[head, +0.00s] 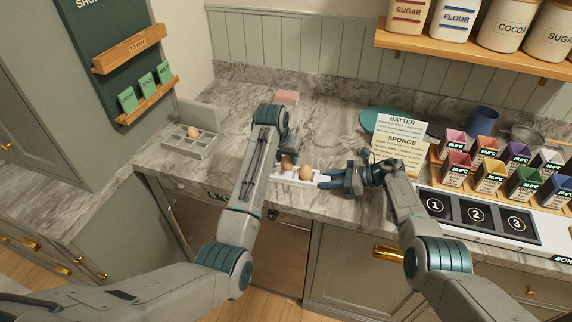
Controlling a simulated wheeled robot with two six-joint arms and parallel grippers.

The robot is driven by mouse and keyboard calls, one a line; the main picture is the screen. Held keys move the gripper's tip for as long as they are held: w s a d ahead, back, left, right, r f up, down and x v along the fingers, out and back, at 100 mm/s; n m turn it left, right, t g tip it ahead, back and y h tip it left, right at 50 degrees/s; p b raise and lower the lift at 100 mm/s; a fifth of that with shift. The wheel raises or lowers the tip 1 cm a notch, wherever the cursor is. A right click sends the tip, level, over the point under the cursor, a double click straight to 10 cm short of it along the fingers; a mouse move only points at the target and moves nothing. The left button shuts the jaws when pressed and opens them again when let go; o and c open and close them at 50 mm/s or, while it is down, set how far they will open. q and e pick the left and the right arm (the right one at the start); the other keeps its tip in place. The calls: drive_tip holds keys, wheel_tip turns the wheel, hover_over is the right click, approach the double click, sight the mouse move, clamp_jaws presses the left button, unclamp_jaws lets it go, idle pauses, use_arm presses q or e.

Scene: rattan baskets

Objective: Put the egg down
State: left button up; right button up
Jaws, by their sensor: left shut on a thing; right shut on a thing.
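A brown egg (288,163) is at the small white holder (289,179) on the marble counter. My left gripper (286,155) is shut on this egg, mostly hidden behind my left arm. I cannot tell whether the egg touches the holder. A second egg (306,173) sits in the right part of the holder. My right gripper (325,180) comes in from the right and is shut at the holder's right end. Another egg (193,132) sits in a grey egg box (190,146) with an open lid at the left.
Several coloured boxes (491,172) stand above a numbered tray (477,213). A pink block (287,97) lies at the back. The counter behind the holder is clear.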

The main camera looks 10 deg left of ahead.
sight(284, 161)
use_arm(q)
drive_tip(key=shift+f, duration=1.55)
drive_tip(key=o, duration=0.4)
drive_tip(key=shift+f, duration=0.1)
drive_tip(key=shift+o, duration=0.2)
drive_tip(key=v, duration=1.2)
